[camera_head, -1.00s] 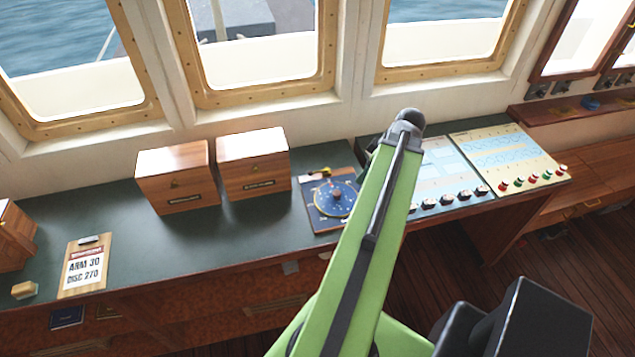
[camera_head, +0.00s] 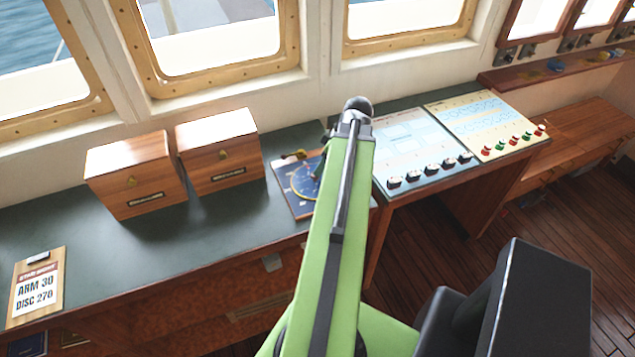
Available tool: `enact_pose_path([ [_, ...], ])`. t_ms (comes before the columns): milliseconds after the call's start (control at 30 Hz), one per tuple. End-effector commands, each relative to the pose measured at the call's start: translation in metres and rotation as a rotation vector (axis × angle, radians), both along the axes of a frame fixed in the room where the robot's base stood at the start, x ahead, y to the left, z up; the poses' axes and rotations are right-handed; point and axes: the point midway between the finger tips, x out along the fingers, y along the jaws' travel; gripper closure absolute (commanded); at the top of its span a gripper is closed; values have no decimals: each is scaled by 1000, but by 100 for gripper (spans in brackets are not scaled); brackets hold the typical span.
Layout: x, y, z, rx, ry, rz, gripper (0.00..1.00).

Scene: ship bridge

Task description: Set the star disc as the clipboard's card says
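The star disc (camera_head: 301,183) is a round blue dial with a yellow ring on a blue square board. It lies on the green counter, and my green arm covers its right part. The clipboard (camera_head: 36,287) lies at the counter's left front. Its white card reads "ARM 30" and "DISC 270" under a red heading. My arm reaches up and away over the counter, just right of the disc. My gripper is hidden behind the arm's far end, so its fingers do not show.
Two wooden boxes (camera_head: 135,175) (camera_head: 217,150) stand left of the disc. A panel with black knobs (camera_head: 428,172) and a panel with red and green buttons (camera_head: 515,143) lie to the right. Bare green counter (camera_head: 150,245) lies between clipboard and disc. Windows line the back.

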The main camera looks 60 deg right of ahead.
Motion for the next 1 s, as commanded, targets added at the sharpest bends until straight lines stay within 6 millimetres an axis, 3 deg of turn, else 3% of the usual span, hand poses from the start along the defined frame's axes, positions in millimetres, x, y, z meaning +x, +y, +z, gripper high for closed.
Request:
enact_pose_path([
  [33, 5, 1, -20, 0, 0, 2, 48],
  [200, 15, 3, -42, 0, 0, 2, 48],
  [667, 21, 4, -48, 0, 0, 2, 50],
  [1000, 22, 4, -48, 1, 0, 3, 94],
])
